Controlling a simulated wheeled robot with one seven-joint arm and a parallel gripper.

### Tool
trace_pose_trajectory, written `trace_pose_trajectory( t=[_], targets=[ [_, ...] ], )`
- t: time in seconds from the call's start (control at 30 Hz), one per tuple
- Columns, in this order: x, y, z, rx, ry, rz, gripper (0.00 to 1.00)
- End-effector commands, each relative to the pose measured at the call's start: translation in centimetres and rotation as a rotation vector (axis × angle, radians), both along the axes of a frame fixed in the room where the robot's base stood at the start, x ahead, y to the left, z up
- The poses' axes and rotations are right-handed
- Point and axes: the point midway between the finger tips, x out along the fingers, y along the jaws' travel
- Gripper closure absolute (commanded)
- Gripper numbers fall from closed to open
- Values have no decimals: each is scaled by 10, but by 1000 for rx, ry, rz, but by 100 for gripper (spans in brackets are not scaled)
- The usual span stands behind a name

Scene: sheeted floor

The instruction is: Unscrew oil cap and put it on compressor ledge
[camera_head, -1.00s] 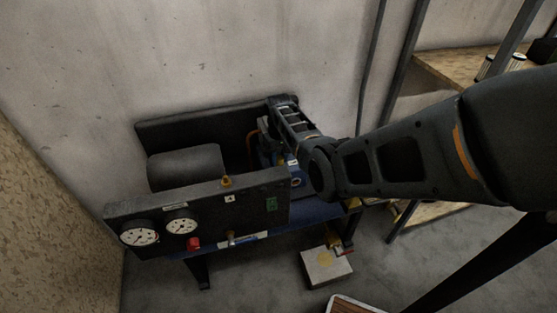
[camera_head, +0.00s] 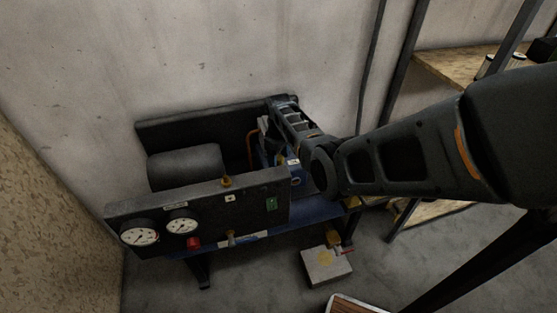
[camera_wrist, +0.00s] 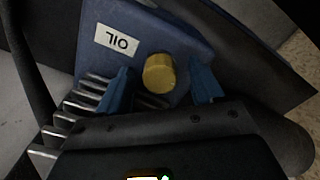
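The oil cap (camera_wrist: 158,73) is a round yellow cap on a blue block (camera_wrist: 180,35) of the compressor, beside a white OIL label (camera_wrist: 118,41) that appears upside down in the wrist view. My gripper (camera_wrist: 158,67) is open, with one blue finger on each side of the cap in the picture and visible gaps between. I cannot tell how far the fingertips are from it in depth. In the head view, the compressor (camera_head: 160,213) stands against the wall. The fingers and cap are hidden there behind my arm and wrist.
The compressor's front panel carries gauges (camera_head: 139,233) and a red knob (camera_head: 193,244). Its blue base (camera_head: 318,212) extends right of the panel. A small box (camera_head: 327,267) stands on the floor below. A shelf rack (camera_head: 460,66) stands at the right.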

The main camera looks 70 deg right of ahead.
Motion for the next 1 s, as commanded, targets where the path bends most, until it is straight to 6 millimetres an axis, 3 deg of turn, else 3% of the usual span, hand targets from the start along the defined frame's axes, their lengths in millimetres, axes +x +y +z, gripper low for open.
trace_pose_trajectory(
  t=[0.17, 0.27, 0.53, 1.0],
  targets=[
    [0, 0, 0, 0, 0, 0, 34],
    [0, 0, 0, 0, 0, 0, 42],
    [0, 0, 0, 0, 0, -37, 42],
    [1, 0, 0, 1, -1, -651, 42]
  ],
)
